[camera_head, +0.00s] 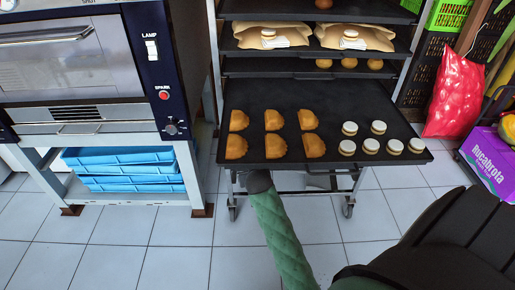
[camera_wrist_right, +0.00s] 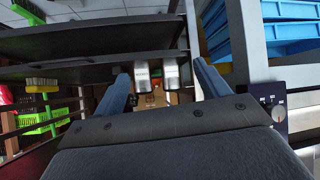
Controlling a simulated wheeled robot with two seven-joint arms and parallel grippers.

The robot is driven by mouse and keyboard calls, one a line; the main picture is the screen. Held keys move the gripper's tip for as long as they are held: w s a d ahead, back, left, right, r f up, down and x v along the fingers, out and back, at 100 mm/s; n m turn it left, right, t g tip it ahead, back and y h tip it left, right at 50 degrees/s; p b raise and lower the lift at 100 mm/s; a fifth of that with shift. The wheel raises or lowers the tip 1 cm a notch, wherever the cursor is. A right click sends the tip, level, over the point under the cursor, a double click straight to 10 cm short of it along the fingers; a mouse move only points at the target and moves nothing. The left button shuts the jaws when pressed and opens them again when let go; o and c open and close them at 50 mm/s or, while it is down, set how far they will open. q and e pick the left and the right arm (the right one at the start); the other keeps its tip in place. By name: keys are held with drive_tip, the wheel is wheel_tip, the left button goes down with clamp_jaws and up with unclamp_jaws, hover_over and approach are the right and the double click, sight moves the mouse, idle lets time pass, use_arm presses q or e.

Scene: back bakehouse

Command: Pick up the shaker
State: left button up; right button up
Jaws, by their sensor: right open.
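In the right wrist view, which looks upside down, two pale metallic cylinders stand side by side on a dark shelf. The left one (camera_wrist_right: 142,75) has dark lettering, and the right one (camera_wrist_right: 171,74) looks similar. I cannot tell for sure which is the shaker. My right gripper (camera_wrist_right: 160,70) is open, with one finger on each side of the pair and nothing held. The cylinders appear beyond the fingertips, apart from them. In the head view my green-sleeved right arm reaches below the front of the black tray; its jaws are hidden there. My left gripper is not in view.
The black tray (camera_head: 235,98) juts out from the rack, bearing brown half-moon pastries (camera_head: 275,146) and pale round biscuits (camera_head: 371,146). Paper bags (camera_head: 290,40) lie on a shelf above. The oven (camera_head: 75,65) stands left, a red sack (camera_head: 455,95) right. Tiled floor is clear in front.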

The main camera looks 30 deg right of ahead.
use_arm(q)
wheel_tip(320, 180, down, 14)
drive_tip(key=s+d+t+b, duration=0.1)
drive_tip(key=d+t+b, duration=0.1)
drive_tip(key=b, duration=0.3)
use_arm(e)
drive_tip(key=w+d+m+h, duration=0.1)
drive_tip(key=w+d, duration=0.3)
drive_tip(key=w+d+m+t+h, duration=0.1)
drive_tip(key=w+d, duration=0.3)
drive_tip(key=w, duration=0.1)
drive_tip(key=w+d+m+t+h, duration=0.1)
drive_tip(key=w+d, duration=0.3)
drive_tip(key=d, duration=0.1)
drive_tip(key=shift+w+r, duration=0.4)
drive_tip(key=x, duration=0.5)
drive_tip(key=shift+w+a+r+b, duration=0.1)
drive_tip(key=shift+w+a+b, duration=0.1)
drive_tip(key=shift+b, duration=0.2)
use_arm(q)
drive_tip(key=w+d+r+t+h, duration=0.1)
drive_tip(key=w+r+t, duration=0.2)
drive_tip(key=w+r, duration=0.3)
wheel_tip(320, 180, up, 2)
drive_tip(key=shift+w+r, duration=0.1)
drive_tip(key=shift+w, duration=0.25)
use_arm(e)
drive_tip(key=c, duration=1.1)
